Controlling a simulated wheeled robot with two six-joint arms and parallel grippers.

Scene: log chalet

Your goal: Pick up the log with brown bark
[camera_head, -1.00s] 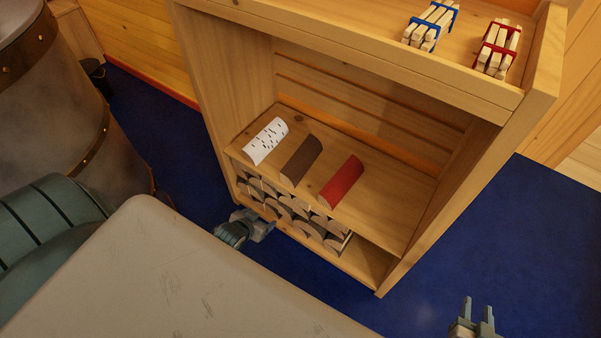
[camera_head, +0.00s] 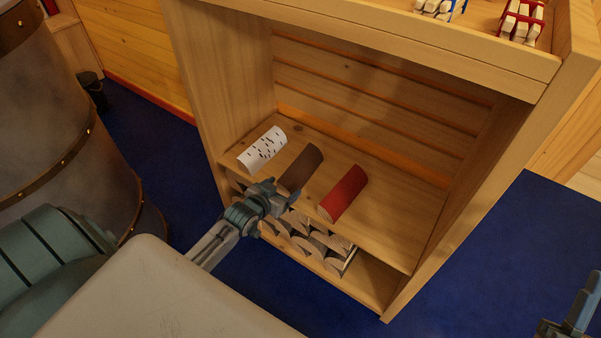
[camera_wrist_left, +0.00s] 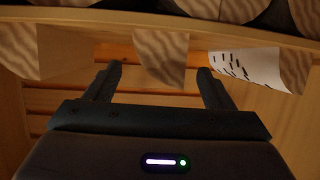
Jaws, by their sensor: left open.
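The log with brown bark (camera_head: 303,167) is a half-round piece on the cabinet's middle shelf, between a white birch log and a red log. My left gripper (camera_head: 271,190) is open at the shelf's front edge, just in front of the brown log's near end, and hides part of it. In the left wrist view the brown log's pale cut end (camera_wrist_left: 161,60) shows ahead, between the two open fingers (camera_wrist_left: 160,78). Nothing is between the fingers themselves. I cannot tell whether either finger touches the log. My right gripper (camera_head: 573,308) is at the lower right corner, partly cut off.
The white birch log (camera_head: 262,149) lies left and the red log (camera_head: 344,192) right of the brown one. Stacked split logs (camera_head: 308,240) fill part of the compartment below. The cabinet's side panel (camera_head: 480,190) bounds the right. Free shelf (camera_head: 390,215) lies right of the red log.

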